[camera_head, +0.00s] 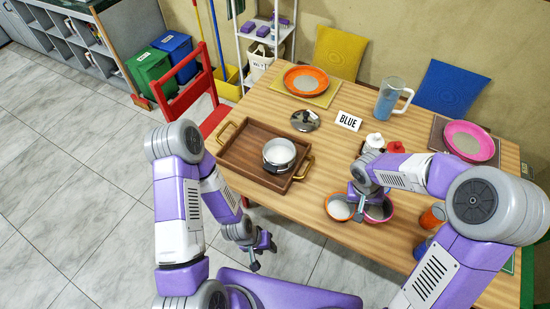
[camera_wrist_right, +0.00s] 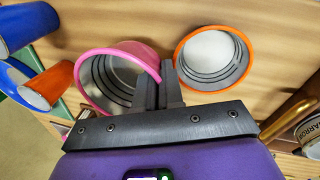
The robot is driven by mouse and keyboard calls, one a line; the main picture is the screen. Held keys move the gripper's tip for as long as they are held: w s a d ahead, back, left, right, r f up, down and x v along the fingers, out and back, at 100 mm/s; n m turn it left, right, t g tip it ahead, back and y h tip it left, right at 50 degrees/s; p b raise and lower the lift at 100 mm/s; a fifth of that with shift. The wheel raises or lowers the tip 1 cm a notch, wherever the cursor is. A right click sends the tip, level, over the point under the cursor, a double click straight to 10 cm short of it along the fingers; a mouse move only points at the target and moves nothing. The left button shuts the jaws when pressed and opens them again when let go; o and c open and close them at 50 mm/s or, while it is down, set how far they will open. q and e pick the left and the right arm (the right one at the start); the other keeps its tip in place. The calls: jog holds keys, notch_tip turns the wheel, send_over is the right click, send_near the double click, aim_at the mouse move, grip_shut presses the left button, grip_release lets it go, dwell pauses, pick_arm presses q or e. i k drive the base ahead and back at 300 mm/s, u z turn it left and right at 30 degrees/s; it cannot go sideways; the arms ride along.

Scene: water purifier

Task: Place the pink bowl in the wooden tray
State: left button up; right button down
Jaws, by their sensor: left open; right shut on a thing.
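The pink bowl (camera_head: 381,213) is at the table's front edge, partly hidden by my right gripper (camera_head: 361,207). In the right wrist view the pink bowl (camera_wrist_right: 112,78) is tipped in the picture, its rim between the fingers of my right gripper (camera_wrist_right: 165,84), which is shut on it. I cannot tell whether the bowl touches the table. The wooden tray (camera_head: 238,158), with brass handles, lies left of it and holds a silver pot (camera_head: 279,154). My left gripper (camera_head: 259,254) is open and empty, below the table's front edge.
An orange-rimmed bowl (camera_head: 339,207) is close beside the pink bowl. Red and white bottles (camera_head: 374,141) are near my right forearm. Orange and blue cups (camera_head: 432,216) lie to the right.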

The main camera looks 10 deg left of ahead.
aim_at(249, 148)
jog(key=u, duration=0.5)
jog(key=k, duration=0.6)
jog(key=u, duration=1)
jog(key=i, duration=1.25)
jog(key=z, duration=0.4)
